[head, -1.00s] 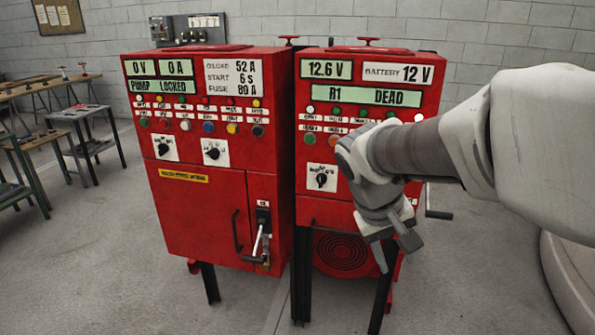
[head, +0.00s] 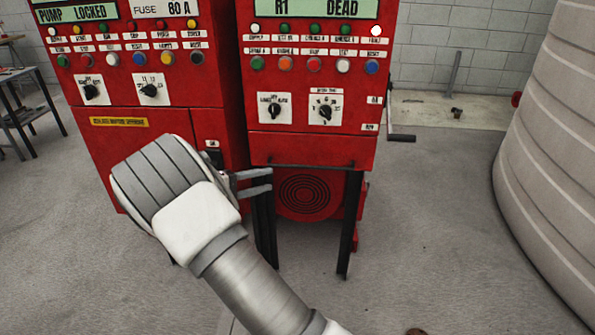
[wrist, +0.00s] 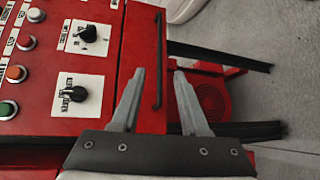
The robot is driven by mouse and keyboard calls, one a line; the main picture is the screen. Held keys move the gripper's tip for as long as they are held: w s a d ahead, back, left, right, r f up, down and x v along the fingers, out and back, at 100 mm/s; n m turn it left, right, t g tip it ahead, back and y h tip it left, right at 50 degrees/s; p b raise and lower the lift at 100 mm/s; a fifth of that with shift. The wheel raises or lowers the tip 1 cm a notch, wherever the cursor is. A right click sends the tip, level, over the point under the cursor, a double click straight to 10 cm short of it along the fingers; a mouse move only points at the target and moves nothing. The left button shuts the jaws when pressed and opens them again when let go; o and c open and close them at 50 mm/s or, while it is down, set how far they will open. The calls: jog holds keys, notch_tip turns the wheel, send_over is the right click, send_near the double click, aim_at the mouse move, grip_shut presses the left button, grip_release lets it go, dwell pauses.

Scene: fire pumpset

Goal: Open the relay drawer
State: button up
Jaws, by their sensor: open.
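The relay drawer appears to be the red front (head: 312,148) at the bottom of the right cabinet, under the knobs. A thin black bar handle (head: 325,164) runs along its lower edge. In the wrist view the drawer front (wrist: 138,45) is turned sideways, and the handle (wrist: 158,50) runs between my two fingers. My gripper (head: 270,180) is open and empty; it also shows in the wrist view (wrist: 159,71). In the head view its fingers are near the handle's left end. Whether they touch or surround the bar in depth cannot be told.
The left red cabinet (head: 95,150) stands beside it, partly behind my arm. A crank (head: 400,137) sticks out at the right cabinet's side. Black legs (head: 347,225) and a round red grille (head: 304,195) are below. A large ribbed tank (head: 550,170) stands at right; floor between is clear.

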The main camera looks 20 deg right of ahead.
aim_at(304, 167)
jog(key=shift+n+t, duration=0.3)
jog(key=shift+t, duration=0.3)
jog(key=b+x, duration=0.1)
jog(key=x, duration=0.4)
jog(key=w+x, duration=0.1)
jog(key=x, duration=0.5)
jog(key=f+b+x, duration=0.1)
jog(key=x, duration=0.4)
jog(key=shift+w+b, duration=0.3)
jog(key=shift+w, duration=0.05)
jog(key=shift+c, duration=0.3)
grip_shut()
jog(key=shift+a, duration=0.1)
